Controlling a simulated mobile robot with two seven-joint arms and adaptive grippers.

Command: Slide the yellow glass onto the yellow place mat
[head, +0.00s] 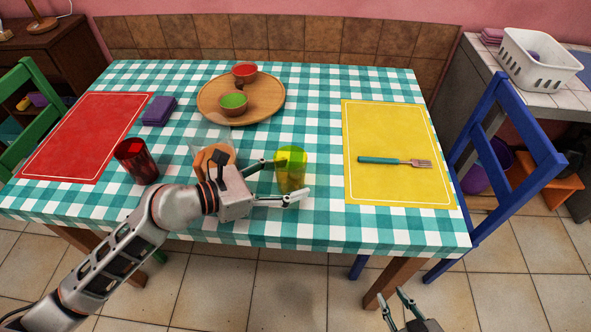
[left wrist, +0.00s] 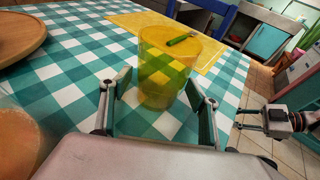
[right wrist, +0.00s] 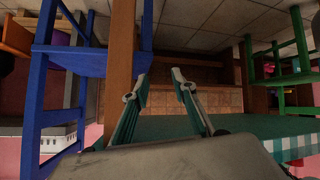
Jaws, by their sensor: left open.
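The yellow glass (head: 291,170) stands upright on the checked tablecloth, left of the yellow place mat (head: 372,190) and apart from it. My left gripper (head: 287,178) is open at the glass, with a finger on either side of its near part. In the left wrist view the glass (left wrist: 170,70) stands between and just beyond the two fingertips (left wrist: 160,92). Whether the fingers touch it I cannot tell. My right gripper (head: 396,305) is low in front of the table, away from the glass; its fingers (right wrist: 160,85) are apart and empty.
A fork (head: 394,161) with a teal handle lies on the yellow mat. A red glass (head: 136,161) and an orange object (head: 214,156) stand left of the gripper. A wooden tray (head: 268,105) with two bowls is behind. Cloth between the yellow glass and mat is clear.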

